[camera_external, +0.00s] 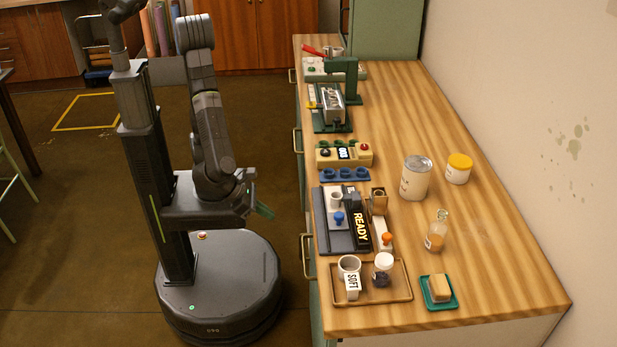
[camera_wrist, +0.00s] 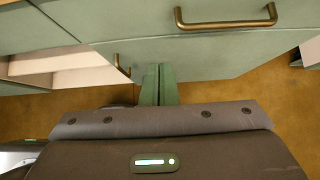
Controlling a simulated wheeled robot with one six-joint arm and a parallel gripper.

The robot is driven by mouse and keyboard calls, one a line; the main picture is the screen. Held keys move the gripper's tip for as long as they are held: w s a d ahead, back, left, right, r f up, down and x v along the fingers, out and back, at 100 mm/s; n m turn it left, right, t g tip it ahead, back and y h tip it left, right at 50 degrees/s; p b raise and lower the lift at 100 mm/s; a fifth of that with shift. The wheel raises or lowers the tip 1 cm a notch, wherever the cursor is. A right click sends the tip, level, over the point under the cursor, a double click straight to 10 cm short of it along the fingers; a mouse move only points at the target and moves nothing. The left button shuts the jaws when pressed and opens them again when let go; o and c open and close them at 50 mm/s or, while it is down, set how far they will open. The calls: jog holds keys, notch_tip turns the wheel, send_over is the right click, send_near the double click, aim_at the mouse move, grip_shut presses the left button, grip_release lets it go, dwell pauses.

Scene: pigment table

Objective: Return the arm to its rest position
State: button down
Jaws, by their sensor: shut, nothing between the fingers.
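My gripper (camera_external: 262,211) is beside the wooden-topped counter, at its left side and below the level of the top. My arm is folded down close to my column, above my round base. In the wrist view the two green fingers (camera_wrist: 158,85) stand side by side, shut, with nothing between them. They point toward the green cabinet front (camera_wrist: 140,52), with brown floor showing around them. I cannot tell the exact gap between the fingertips and the cabinet.
A brass drawer handle (camera_wrist: 226,18) sticks out of the cabinet front near my gripper. The counter (camera_external: 480,275) holds a wooden tray (camera_external: 408,290), a READY device (camera_external: 360,228), a large can (camera_external: 415,178) and other items. Open floor (camera_external: 75,250) lies left of my base.

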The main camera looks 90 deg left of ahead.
jog(key=w+r+b+x, duration=0.2)
jog(key=x, duration=1)
jog(key=shift+w+f, duration=0.15)
jog(key=shift+f, duration=0.15)
jog(key=c, duration=2.2)
grip_release()
